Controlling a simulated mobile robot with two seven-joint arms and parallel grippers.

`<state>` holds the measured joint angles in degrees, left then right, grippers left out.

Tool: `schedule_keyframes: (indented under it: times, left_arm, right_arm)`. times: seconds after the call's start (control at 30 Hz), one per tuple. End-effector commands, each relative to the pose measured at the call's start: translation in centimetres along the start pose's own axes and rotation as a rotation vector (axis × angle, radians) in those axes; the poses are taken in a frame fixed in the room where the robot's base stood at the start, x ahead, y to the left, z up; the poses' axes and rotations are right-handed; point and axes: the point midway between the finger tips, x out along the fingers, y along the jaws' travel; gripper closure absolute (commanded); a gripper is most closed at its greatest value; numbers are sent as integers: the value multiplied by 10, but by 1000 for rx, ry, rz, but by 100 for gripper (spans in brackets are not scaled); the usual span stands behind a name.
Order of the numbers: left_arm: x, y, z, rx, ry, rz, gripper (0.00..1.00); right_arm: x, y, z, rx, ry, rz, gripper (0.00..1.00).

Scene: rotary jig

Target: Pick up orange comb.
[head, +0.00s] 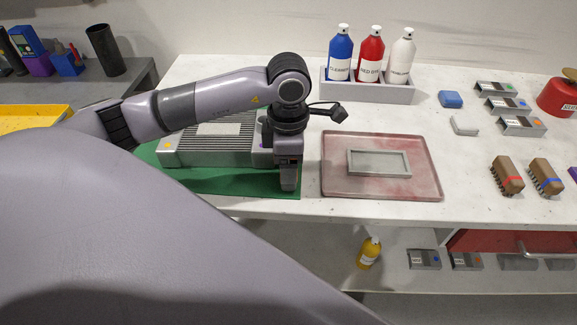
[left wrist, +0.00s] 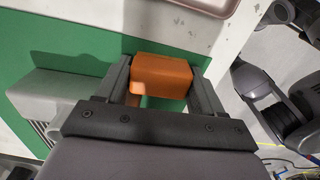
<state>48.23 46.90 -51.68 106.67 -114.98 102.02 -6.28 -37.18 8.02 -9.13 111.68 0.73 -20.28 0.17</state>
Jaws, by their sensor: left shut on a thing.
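My left gripper (left wrist: 162,84) is shut on the orange comb (left wrist: 162,72), which shows in the left wrist view as an orange block between the two fingers. Its teeth are not visible there. In the head view my left gripper (head: 288,182) points down over the right part of the green mat (head: 230,185), beside the right end of the grey ribbed jig (head: 185,152). The comb is hidden in that view. I cannot tell whether it touches the mat. My right gripper is not in view.
A reddish tray (head: 425,180) with a grey frame (head: 379,151) lies just right of the gripper. Bottles in a grey rack (head: 368,93) stand behind. Two brown combs, red-banded (head: 507,175) and blue-banded (head: 545,176), lie farther right. The table's front edge is close.

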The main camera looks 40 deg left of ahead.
Motion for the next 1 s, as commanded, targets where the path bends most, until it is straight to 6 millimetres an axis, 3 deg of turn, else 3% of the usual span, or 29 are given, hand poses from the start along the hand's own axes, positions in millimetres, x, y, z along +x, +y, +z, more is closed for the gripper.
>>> schedule_keyframes:
  times: [0.17,0.37,0.57,0.8,1.0]
  left_arm:
    - [-4,0,1,0,-2,1,62]
    - [-23,1,1,1,-5,4,62]
    - [-67,1,1,1,-6,6,62]
    - [-136,1,0,0,-3,7,62]
    - [-171,1,0,-1,-2,4,62]
  right_arm:
    - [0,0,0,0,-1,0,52]
    - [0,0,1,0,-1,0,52]
    - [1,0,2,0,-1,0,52]
    - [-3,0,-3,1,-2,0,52]
    - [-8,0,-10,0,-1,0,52]
